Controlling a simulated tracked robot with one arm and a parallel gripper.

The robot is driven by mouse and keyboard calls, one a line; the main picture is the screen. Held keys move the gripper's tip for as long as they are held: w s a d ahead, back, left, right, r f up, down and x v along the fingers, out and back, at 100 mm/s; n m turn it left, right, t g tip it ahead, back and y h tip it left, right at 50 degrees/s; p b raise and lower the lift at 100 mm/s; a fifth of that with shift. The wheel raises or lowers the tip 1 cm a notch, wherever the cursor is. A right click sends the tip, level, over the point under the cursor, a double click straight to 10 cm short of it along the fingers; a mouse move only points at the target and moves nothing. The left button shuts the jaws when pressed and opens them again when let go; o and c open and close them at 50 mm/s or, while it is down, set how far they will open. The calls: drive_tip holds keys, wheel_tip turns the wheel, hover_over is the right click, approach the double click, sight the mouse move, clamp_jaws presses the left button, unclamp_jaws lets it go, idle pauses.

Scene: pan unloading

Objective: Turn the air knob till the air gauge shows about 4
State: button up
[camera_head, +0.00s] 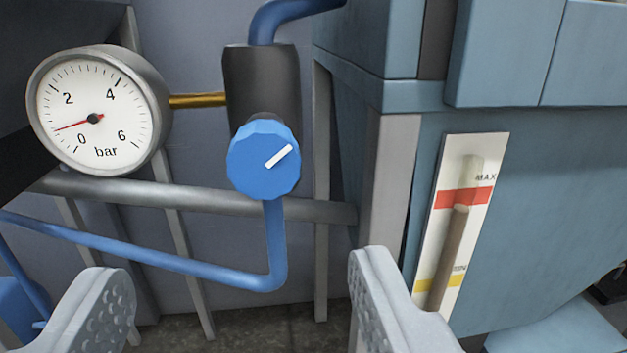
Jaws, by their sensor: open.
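The blue faceted air knob (264,160) sits on a black valve body (261,85) in the middle of the view. Its white mark points to the upper right. The round air gauge (97,113), marked 0 to 6 bar, is to the left of it. Its red needle points left and slightly down, between 0 and 2, at roughly 1. My gripper (240,285) is open and empty. Its two grey fingers show at the bottom, lower in the picture than the knob, one to each side. They are apart from the knob.
A blue pipe (160,260) runs down from the valve and off left. A grey rail (200,196) crosses behind it. At right stands a blue-grey cabinet (545,180) with a MAX/MIN level strip (455,165). A brass tube (198,100) joins gauge and valve.

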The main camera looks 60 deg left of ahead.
sight(261, 168)
drive_tip(key=x, duration=0.4)
drive_tip(key=b+x, duration=0.1)
drive_tip(key=x, duration=0.8)
drive_tip(key=shift+w+a+f+b, duration=0.2)
drive_tip(key=shift+w+f+b, duration=0.1)
drive_tip(key=shift+b, duration=0.1)
